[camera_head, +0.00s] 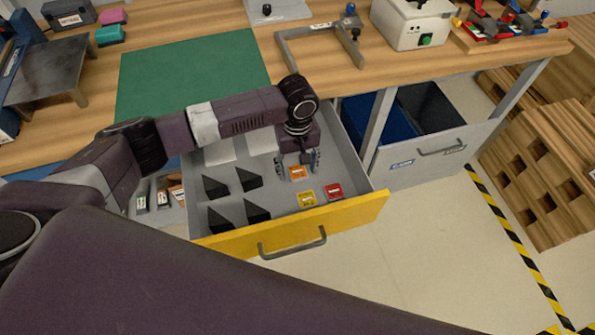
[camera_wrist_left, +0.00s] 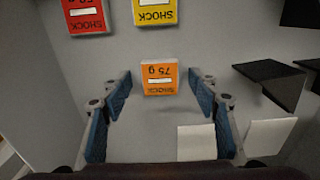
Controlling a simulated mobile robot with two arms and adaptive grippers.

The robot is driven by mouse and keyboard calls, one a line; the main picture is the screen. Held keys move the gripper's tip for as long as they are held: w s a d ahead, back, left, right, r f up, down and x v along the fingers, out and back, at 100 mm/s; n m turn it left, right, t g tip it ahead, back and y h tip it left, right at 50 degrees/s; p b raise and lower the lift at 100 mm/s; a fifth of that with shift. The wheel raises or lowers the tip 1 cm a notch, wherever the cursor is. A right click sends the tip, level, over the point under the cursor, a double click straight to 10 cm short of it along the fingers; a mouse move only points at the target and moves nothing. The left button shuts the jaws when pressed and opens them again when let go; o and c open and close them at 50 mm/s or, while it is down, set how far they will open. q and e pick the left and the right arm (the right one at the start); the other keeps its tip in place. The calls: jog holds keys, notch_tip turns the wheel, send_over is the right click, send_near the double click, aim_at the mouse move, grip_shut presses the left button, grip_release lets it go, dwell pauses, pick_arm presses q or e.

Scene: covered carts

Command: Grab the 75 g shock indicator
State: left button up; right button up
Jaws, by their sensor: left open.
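The orange 75 g shock indicator (camera_wrist_left: 159,78) lies flat on the drawer floor, its label upside down in the left wrist view. In the head view the same orange indicator (camera_head: 298,173) lies inside the open drawer. My left gripper (camera_head: 301,166) reaches down into the drawer, right at the orange indicator. In the left wrist view its open blue-padded fingers (camera_wrist_left: 160,92) stand on either side of the indicator with gaps to it; nothing is held. My right gripper is not in view.
A yellow indicator (camera_head: 306,198) and a red one (camera_head: 333,191) lie nearer the drawer's yellow front (camera_head: 300,227). Several black wedges (camera_head: 250,179) and white cards (camera_head: 262,142) sit left of the gripper. Drawer walls (camera_head: 352,165) surround it.

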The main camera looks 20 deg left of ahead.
pick_arm(q)
jog(key=c, duration=0.9)
jog(key=shift+c, duration=0.2)
